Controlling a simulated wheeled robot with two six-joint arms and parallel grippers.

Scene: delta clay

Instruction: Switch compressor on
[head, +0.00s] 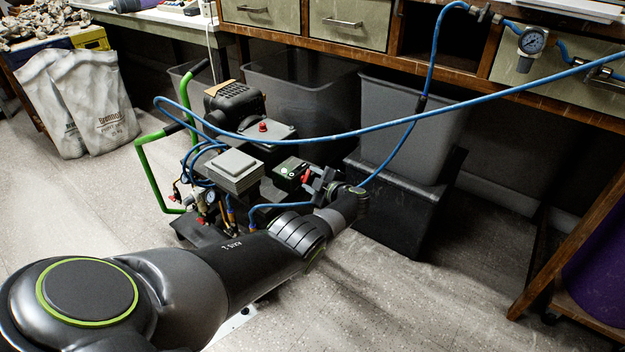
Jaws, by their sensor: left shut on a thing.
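The compressor (236,170) stands on the floor, with green tube handles, a dark motor and a grey square cover on top. A dark control box (288,172) on its right side carries a small green spot and a red switch (306,175). My left gripper (311,181) reaches this box from the right and is shut on the red switch. The fingers and wrist partly hide the switch, so its position cannot be told. A separate red knob (263,126) sits on top of the compressor. My right gripper is not in view.
A blue hose (400,124) crosses above my left arm from the compressor toward the right wall. Grey bins (405,125) stand behind, one on a black box (400,205). White sacks (95,100) lean at the left. The floor at front right is clear.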

